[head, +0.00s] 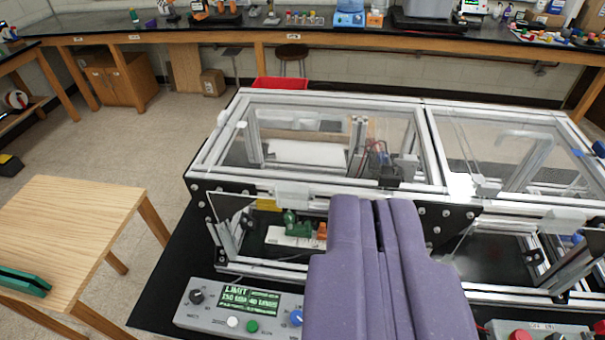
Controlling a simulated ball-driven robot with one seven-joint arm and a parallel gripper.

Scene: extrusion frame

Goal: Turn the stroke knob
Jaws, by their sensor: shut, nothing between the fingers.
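A grey control box (222,312) stands on the black bench top in front of the extrusion frame. It has a black knob (196,297) at its left, a small lit display (249,299) reading "LIMIT", a white button (232,322), a green button (252,327) and a blue knob (296,318) at its right. The labels are too small to tell which knob is the stroke knob. My purple gripper (376,205) is shut and empty in front of the frame. It is apart from the black knob. It hides the box's right end, close beside the blue knob in the picture.
The aluminium extrusion frame (312,190) with clear panels fills the middle and right. A second control box (540,330) with red buttons sits at the lower right. A wooden table (75,225) holding a green object stands left. Open floor lies between table and bench.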

